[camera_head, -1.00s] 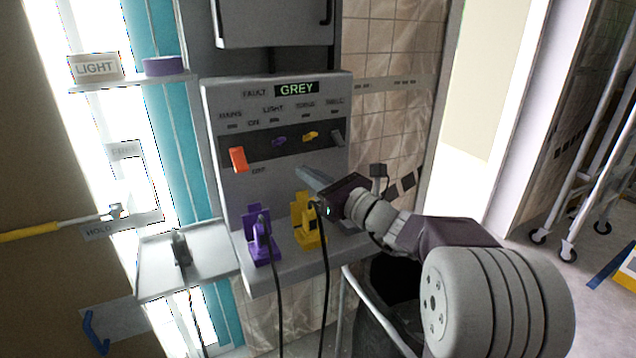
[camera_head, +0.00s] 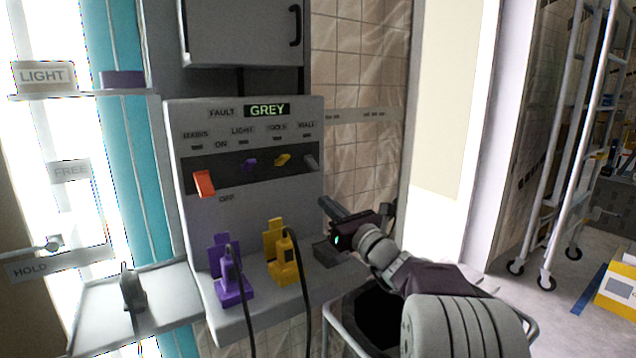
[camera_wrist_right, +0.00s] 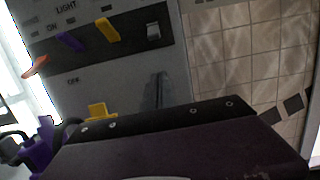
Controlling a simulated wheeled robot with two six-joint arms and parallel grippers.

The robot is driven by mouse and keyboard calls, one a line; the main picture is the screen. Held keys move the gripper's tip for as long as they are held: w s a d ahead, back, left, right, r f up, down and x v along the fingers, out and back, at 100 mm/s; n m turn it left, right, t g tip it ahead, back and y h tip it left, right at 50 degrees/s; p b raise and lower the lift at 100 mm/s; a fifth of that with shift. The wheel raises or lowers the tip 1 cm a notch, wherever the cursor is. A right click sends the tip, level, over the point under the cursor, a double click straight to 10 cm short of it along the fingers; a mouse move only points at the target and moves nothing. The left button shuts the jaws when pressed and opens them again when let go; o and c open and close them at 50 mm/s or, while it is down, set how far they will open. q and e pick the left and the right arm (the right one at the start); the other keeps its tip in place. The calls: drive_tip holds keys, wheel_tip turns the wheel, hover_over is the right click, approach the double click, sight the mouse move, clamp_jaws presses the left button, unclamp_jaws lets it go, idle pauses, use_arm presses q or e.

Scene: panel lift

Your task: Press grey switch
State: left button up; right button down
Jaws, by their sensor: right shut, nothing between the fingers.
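The grey switch (camera_head: 311,162) is the rightmost on the dark strip of the grey panel (camera_head: 215,225), under the WALL label. It also shows in the right wrist view (camera_wrist_right: 153,33). The panel display (camera_head: 267,110) reads GREY beside FAULT. My right gripper (camera_head: 326,204) is shut and empty, below and slightly right of the grey switch, apart from it in the picture. Its narrow fingers also show in the right wrist view (camera_wrist_right: 158,90), below the switch. My left gripper is not in view.
An orange lever (camera_head: 203,184), a purple switch (camera_head: 249,165) and a yellow switch (camera_head: 283,159) share the strip. Purple (camera_head: 232,280) and yellow (camera_head: 285,262) plugs with cables stand on the ledge below. A grey plug (camera_head: 131,290) sits on the left tray (camera_head: 85,315).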

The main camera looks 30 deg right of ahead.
sight(306, 185)
drive_tip(key=x, duration=0.6)
drive_tip(key=shift+s+r+p, duration=0.25)
drive_tip(key=shift+s+r, duration=0.1)
drive_tip(key=shift+r, duration=0.5)
drive_tip(key=shift+s+r+p, duration=0.2)
drive_tip(key=shift+s+r, duration=0.15)
drive_tip(key=shift+r, duration=0.5)
